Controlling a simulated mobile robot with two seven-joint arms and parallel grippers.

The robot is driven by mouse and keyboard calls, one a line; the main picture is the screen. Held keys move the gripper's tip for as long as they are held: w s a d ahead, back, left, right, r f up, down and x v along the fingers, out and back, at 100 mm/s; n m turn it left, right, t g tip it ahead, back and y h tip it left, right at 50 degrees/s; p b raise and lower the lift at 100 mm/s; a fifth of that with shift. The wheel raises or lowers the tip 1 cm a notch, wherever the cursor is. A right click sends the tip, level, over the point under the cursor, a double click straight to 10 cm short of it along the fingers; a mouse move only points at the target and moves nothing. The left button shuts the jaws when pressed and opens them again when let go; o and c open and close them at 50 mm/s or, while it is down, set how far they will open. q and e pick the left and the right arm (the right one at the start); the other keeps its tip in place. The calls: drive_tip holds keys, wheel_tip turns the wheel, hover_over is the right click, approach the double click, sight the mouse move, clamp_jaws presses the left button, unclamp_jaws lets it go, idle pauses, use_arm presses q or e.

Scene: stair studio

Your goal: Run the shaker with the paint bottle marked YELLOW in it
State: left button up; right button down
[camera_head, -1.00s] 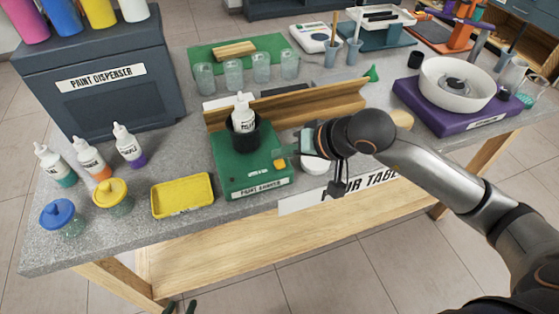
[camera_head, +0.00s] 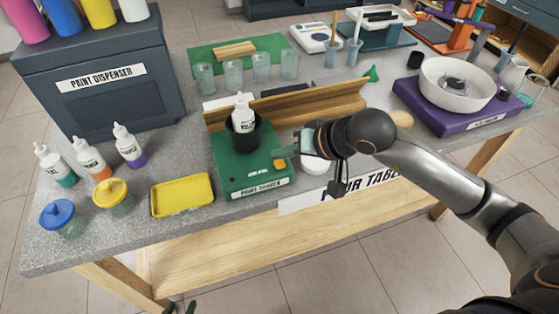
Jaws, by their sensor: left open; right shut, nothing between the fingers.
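The green paint shaker (camera_head: 232,179) stands near the table's front edge. A white bottle (camera_head: 243,114) stands upright in its black cup (camera_head: 242,136); its small label looks like YELLOW but is blurred. An orange-yellow button (camera_head: 279,164) is on the shaker's top right. My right gripper (camera_head: 279,153) is shut and empty, with its tips at the button's upper edge; I cannot tell if they touch or press it. My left gripper (camera_head: 180,306) is open and empty at the bottom edge, below the table front; only its tips show.
Three other bottles (camera_head: 91,160), a blue-lidded jar (camera_head: 61,217), a yellow-lidded jar (camera_head: 113,197) and a yellow tray (camera_head: 182,196) are left of the shaker. A wooden rail (camera_head: 310,103) runs behind it.

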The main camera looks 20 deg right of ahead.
drive_tip(key=shift+f, duration=0.1)
drive_tip(key=shift+f+b, duration=0.3)
drive_tip(key=shift+b, duration=0.5)
